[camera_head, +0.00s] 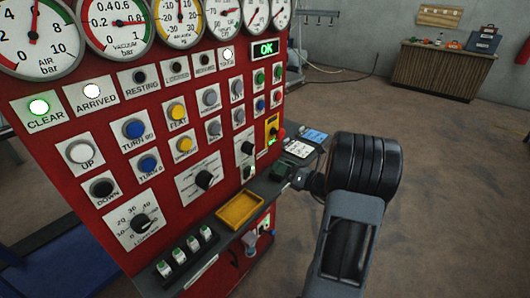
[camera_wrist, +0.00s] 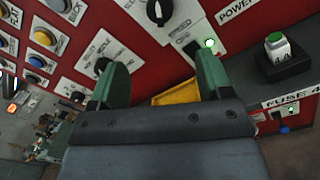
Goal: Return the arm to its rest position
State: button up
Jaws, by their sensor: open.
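My gripper (camera_wrist: 158,85) shows in the wrist view with its two green fingers spread apart and nothing between them. It is close in front of the red control panel (camera_wrist: 135,22), below a black rotary knob (camera_wrist: 158,12). In the head view my arm reaches in from the lower right toward the panel's shelf. There the wrist (camera_head: 365,165) hides much of the gripper, and the fingertips are hard to make out. A yellow tray (camera_wrist: 177,94) shows behind the fingers.
The red panel (camera_head: 190,75) fills the left of the head view with gauges, buttons and knobs. Its shelf holds a yellow tray (camera_head: 240,209) and several green-topped fuses (camera_head: 186,250). The floor (camera_head: 455,190) to the right is clear. A wooden counter (camera_head: 440,72) stands far back.

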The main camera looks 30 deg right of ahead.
jog(key=s+a+f+n+g, duration=0.6)
jog(key=s+a+n+g, duration=0.5)
jog(key=n, duration=0.7)
jog(key=s+a+r+n+g+h+p, duration=0.1)
jog(key=s+a+r+n+h, duration=0.2)
jog(key=n, duration=0.6)
jog(key=s+a+r+n+g+h+p, duration=0.1)
jog(key=s+a+r+n+h, duration=0.2)
jog(key=n, duration=0.7)
notch_tip(320, 180, up, 4)
jog(key=shift+s+a+f+h, duration=0.1)
jog(key=shift+s+a+h, duration=0.2)
jog(key=shift+a+h, duration=0.55)
jog(key=shift+d+h, duration=0.25)
jog(key=shift+d, duration=0.05)
